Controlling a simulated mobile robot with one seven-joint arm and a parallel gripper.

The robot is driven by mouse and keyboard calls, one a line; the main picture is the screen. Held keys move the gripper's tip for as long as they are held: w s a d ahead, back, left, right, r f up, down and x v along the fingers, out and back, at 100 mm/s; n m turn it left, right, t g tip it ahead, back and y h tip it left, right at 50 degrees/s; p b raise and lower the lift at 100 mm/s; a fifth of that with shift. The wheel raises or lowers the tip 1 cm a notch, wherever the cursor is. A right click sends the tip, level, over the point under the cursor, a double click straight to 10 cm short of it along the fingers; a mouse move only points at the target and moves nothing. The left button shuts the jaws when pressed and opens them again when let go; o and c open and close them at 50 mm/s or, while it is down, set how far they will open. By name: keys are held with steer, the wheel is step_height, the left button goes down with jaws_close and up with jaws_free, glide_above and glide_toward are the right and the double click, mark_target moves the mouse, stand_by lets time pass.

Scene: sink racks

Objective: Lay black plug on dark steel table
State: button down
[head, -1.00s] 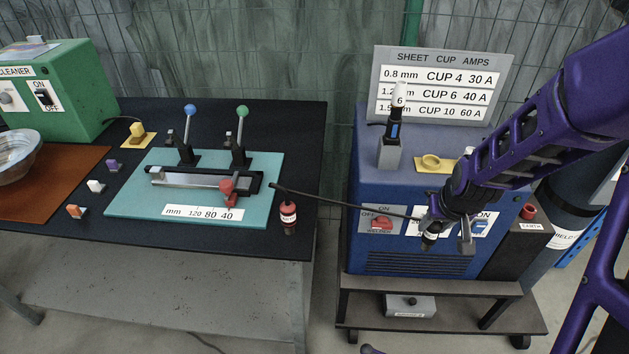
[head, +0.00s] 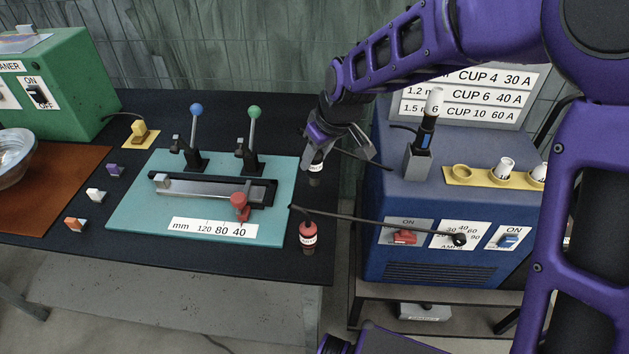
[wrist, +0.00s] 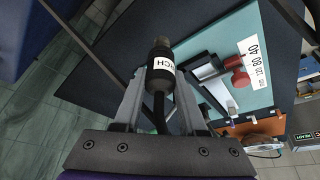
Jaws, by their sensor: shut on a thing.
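My gripper (head: 331,153) is shut on the black plug (head: 316,171), which has a white label and a black cable. The plug is over the back right part of the dark steel table (head: 225,122), right of the teal board. In the wrist view the plug (wrist: 160,75) sits between my two fingers, its label partly readable, with the dark tabletop beyond it. I cannot tell whether the plug touches the table.
A red plug (head: 308,236) with a cable stands at the table's right edge, in front of my gripper. The teal board (head: 130,220) with two levers is left. The blue welder (head: 460,190) stands right, across a narrow gap.

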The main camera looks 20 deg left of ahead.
mark_target(315, 175)
steer(key=shift+f, duration=2.9)
steer(key=shift+f+b, duration=0.2)
steer(key=shift+b, duration=0.15)
steer(key=shift+c, duration=2.3)
jaws_free()
steer(key=shift+r, duration=0.1)
steer(key=shift+r+p, duration=0.25)
steer(key=shift+p, duration=0.05)
steer(key=v, duration=1.1)
steer(key=shift+d+r+p, duration=0.2)
steer(key=shift+r+p, duration=0.1)
steer(key=shift+p, duration=0.15)
steer(key=shift+s, duration=0.1)
